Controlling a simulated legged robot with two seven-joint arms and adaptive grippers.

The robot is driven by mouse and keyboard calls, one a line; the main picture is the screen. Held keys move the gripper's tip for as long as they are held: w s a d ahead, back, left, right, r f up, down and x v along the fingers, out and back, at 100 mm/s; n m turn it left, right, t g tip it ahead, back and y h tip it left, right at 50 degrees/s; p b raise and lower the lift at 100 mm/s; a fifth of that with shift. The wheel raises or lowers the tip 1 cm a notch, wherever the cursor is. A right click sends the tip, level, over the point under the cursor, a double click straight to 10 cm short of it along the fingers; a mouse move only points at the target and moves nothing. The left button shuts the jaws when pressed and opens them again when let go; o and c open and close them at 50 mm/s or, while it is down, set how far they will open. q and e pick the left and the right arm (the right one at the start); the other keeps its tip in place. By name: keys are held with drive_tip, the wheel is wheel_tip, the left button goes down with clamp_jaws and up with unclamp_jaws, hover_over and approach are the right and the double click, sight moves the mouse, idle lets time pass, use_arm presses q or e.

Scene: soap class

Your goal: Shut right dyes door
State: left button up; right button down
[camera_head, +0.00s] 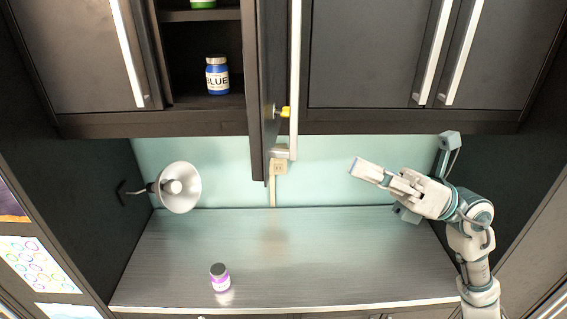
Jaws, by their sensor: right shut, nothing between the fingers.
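The right dyes door (265,60) is a dark cabinet door standing open, seen nearly edge-on, at the right side of an open compartment. A long pale handle (295,60) runs along its right side. Inside the compartment, a blue-labelled jar (217,78) stands on a shelf, and the bottom of a green one (203,3) shows above it. My right gripper (362,170) is shut and empty, in front of the pale green back wall. It is right of the door and below the cabinets, apart from both. My left gripper is not in view.
A jar with a purple label (220,280) stands on the grey counter (330,260). A round white lamp (180,188) juts from the left wall. A small yellow piece (285,112) shows at the door. Closed cabinets flank the compartment. The counter's middle is clear.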

drive_tip(key=s+d+r+n+t+h, duration=0.2)
drive_tip(key=s+h, duration=0.1)
drive_tip(key=h, duration=0.2)
drive_tip(key=p, duration=0.4)
approach(267, 163)
drive_tip(key=a, duration=0.6)
drive_tip(key=shift+w+a+r, duration=0.15)
drive_tip(key=shift+a+r, duration=0.05)
drive_tip(key=shift+r, duration=0.05)
drive_tip(key=shift+w+a+f, duration=0.1)
drive_tip(key=shift+w+a, duration=0.05)
drive_tip(key=shift+a, duration=0.25)
drive_tip(key=shift+d, duration=0.25)
drive_tip(key=shift+a, duration=0.1)
